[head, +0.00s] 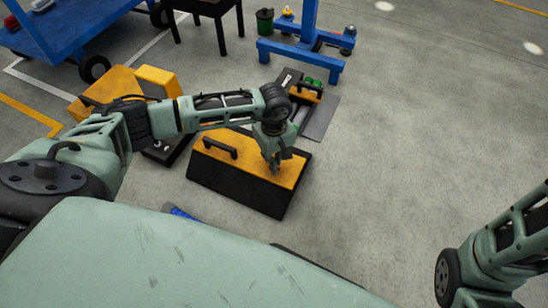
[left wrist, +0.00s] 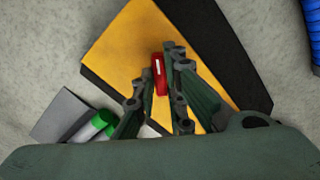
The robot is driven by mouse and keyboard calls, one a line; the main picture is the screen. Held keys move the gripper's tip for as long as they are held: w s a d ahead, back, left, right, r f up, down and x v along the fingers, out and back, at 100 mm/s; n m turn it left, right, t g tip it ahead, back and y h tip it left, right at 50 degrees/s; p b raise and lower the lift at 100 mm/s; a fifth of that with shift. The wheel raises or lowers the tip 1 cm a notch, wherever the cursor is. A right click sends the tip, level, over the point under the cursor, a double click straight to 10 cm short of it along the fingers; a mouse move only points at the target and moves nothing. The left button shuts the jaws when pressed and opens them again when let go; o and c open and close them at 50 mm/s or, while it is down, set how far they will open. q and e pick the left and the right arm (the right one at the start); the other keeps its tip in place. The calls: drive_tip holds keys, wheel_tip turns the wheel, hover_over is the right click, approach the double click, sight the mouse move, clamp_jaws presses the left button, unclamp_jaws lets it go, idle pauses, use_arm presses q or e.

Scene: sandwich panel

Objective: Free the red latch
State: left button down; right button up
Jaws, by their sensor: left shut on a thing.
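The red latch (left wrist: 160,74) shows in the left wrist view as a small red piece with a pale slot. It is on the yellow lid (head: 245,160) of a black toolbox (head: 235,193), which also shows in the left wrist view (left wrist: 128,50). My left gripper (head: 276,168) is over the right part of the lid. In the left wrist view its fingers (left wrist: 158,82) are shut on the red latch. In the head view the latch is hidden by the gripper. My right arm shows at the right edge, but its gripper is out of view.
An opened black case (head: 318,120) with green items lies behind the toolbox. Yellow boxes (head: 108,88) stand to the left. A blue object (head: 180,211) lies on the floor near the toolbox's front left. A blue stand (head: 300,50) is behind. The floor at right is clear.

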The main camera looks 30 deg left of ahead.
use_arm(q)
drive_tip(key=m, duration=0.5)
drive_tip(key=shift+m, duration=0.3)
drive_tip(key=m, duration=0.4)
drive_tip(key=shift+m+p, duration=0.35)
drive_tip(key=shift+m, duration=0.35)
drive_tip(key=c, duration=1.8)
unclamp_jaws()
drive_tip(key=shift+r, duration=0.1)
wheel_tip(320, 180, up, 12)
